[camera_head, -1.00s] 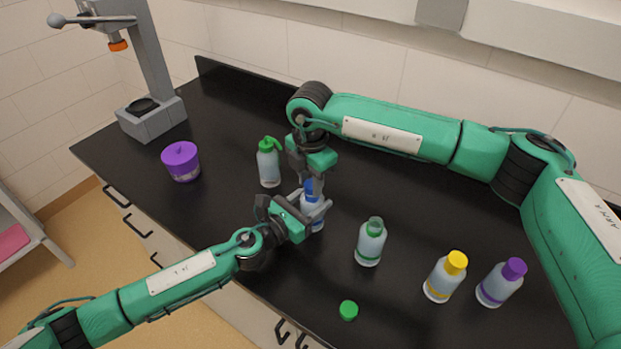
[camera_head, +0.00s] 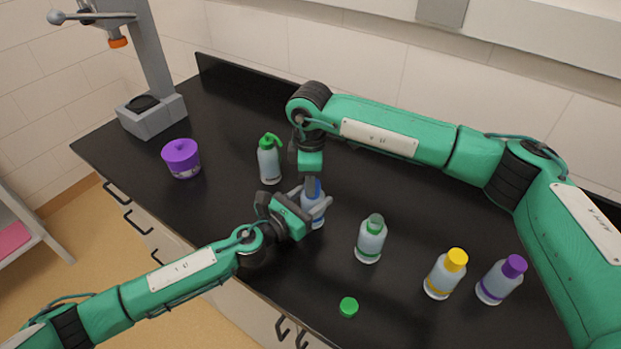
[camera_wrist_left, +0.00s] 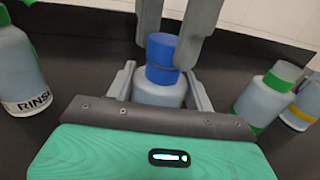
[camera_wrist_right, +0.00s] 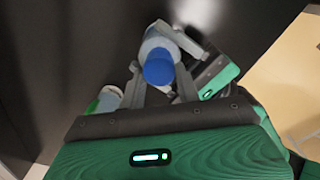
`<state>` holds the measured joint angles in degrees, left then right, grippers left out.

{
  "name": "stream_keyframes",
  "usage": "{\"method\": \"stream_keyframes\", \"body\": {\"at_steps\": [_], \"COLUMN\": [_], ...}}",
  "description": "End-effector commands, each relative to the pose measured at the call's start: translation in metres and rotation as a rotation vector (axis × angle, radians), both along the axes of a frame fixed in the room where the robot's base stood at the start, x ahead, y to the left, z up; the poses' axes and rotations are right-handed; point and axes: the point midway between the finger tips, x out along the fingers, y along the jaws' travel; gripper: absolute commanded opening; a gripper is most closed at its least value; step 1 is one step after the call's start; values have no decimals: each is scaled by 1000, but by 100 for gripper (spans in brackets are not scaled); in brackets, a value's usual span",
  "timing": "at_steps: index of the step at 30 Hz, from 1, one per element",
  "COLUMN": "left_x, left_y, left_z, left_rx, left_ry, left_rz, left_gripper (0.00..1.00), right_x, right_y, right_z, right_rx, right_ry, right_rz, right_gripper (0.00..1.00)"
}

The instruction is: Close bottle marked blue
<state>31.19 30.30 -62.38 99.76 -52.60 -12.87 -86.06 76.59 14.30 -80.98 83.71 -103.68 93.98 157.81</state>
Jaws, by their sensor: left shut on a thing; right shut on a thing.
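The blue-marked bottle (camera_head: 315,221) stands upright on the black counter; its body also shows in the left wrist view (camera_wrist_left: 158,93). My left gripper (camera_head: 316,207) is shut around its body from the front left. The blue cap (camera_wrist_left: 161,50) sits at the bottle's mouth, and in the right wrist view (camera_wrist_right: 159,70) it is between the fingers. My right gripper (camera_head: 312,187) points down from above and is shut on the cap. The fingers partly hide the cap, so how tightly it is seated I cannot tell.
An open green-marked bottle (camera_head: 370,240) stands to the right, with a loose green cap (camera_head: 348,307) in front. Yellow-capped (camera_head: 445,274) and purple-capped (camera_head: 500,280) bottles stand farther right. A green-topped rinse bottle (camera_head: 269,160), purple pot (camera_head: 182,160) and grey press (camera_head: 152,115) are left.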

Motion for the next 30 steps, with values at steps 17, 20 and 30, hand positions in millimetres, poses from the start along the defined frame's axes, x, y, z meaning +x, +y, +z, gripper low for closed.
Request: {"method": "stream_keyframes", "body": {"at_steps": [17,20,30], "left_x": [0,0,0], "left_y": [0,0,0], "left_z": [-1,-1,-1], "left_rx": [1,1,0], "left_ry": [1,1,1], "left_rz": [0,0,0], "left_gripper": [0,0,0], "right_x": [1,1,1], "right_y": [0,0,0], "right_z": [1,1,8], "right_rx": [0,0,1], "right_ry": [-2,-2,-2], "right_rz": [-134,-134,-133], "right_gripper": [48,54,54]}}
